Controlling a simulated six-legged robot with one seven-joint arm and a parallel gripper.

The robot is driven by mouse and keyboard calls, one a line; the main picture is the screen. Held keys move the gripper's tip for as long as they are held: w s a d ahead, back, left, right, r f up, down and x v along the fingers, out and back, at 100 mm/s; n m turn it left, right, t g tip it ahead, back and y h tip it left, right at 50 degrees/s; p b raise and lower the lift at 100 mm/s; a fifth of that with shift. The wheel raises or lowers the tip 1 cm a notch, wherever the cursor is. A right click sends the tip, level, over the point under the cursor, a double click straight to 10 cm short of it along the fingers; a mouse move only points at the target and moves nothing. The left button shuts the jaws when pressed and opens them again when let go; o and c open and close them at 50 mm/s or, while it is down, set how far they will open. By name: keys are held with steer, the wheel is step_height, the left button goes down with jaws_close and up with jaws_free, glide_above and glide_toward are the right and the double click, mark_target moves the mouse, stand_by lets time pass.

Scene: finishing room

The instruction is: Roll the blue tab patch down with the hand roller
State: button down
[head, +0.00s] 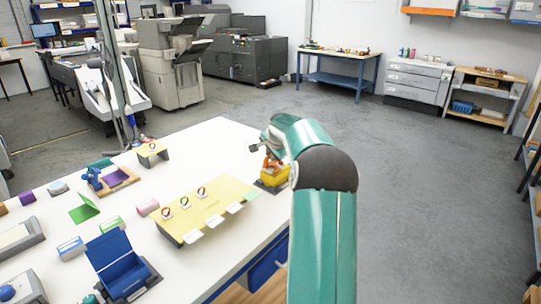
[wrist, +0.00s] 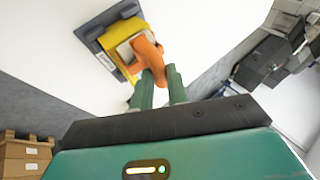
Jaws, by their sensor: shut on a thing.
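The hand roller (wrist: 146,52), with an orange handle, sits at a yellow holder (wrist: 121,36) on a dark base. My gripper (wrist: 159,74) is shut on the orange handle, its two green fingers reaching it from below in the wrist view. In the head view the roller (head: 271,163) and yellow holder (head: 273,177) are at the table's right edge, partly behind my arm. I cannot tell whether the roller still touches the holder. I cannot pick out a blue patch.
Open grey floor (head: 420,170) lies right of the table.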

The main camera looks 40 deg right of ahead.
steer(key=shift+w+d, duration=0.1)
steer(key=shift+d, duration=1.25)
steer(key=shift+a, duration=1.8)
step_height(320, 180, up, 7)
stand_by(0.4)
stand_by(0.5)
